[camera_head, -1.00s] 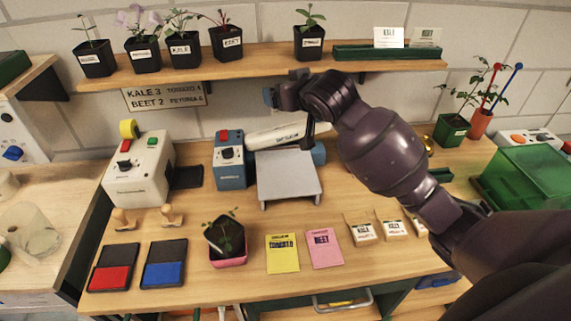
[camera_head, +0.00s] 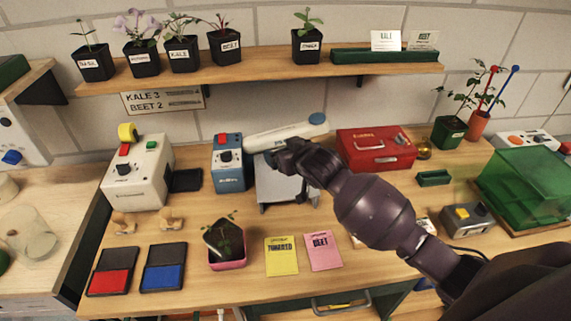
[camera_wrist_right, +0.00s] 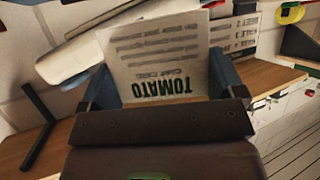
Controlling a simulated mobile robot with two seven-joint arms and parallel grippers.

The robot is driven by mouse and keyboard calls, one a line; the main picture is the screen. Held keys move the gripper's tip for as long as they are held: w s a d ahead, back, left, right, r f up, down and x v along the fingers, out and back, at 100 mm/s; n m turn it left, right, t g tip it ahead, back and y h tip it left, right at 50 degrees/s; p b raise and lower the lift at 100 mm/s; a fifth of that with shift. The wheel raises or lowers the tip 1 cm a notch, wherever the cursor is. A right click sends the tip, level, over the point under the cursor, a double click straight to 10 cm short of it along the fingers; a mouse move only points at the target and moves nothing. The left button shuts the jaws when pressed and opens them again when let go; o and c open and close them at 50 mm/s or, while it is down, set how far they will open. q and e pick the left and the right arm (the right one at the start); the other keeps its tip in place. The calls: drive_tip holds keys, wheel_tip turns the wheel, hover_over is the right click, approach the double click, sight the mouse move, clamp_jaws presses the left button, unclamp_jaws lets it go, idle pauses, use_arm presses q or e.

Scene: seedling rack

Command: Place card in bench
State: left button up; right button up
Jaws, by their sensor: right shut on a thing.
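The card (camera_wrist_right: 160,48) is a pale sheet printed TOMATO, upside down in the right wrist view. My right gripper (camera_wrist_right: 165,78) is shut on it, with the card between its two blue-grey fingers. In the head view my right gripper (camera_head: 272,158) is over the back of the grey stand (camera_head: 280,188), near the white cylinder; I cannot make out the card there. The bench (camera_head: 200,285) is the wooden worktop below the shelf. Two upright cards, KALE (camera_head: 386,40) and BEET (camera_head: 424,40), stand in a green holder (camera_head: 370,55) on the shelf. My left gripper is out of view.
A blue-grey device (camera_head: 228,165) stands left of the grey stand, and a red box (camera_head: 376,150) right of it. A yellow packet (camera_head: 281,256), pink packet (camera_head: 322,251) and potted seedling (camera_head: 226,245) occupy the front. Bare bench shows between the stand and packets.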

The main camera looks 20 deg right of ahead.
drive_tip(key=shift+f, duration=2.3)
drive_tip(key=shift+f, duration=0.1)
drive_tip(key=o, duration=0.6)
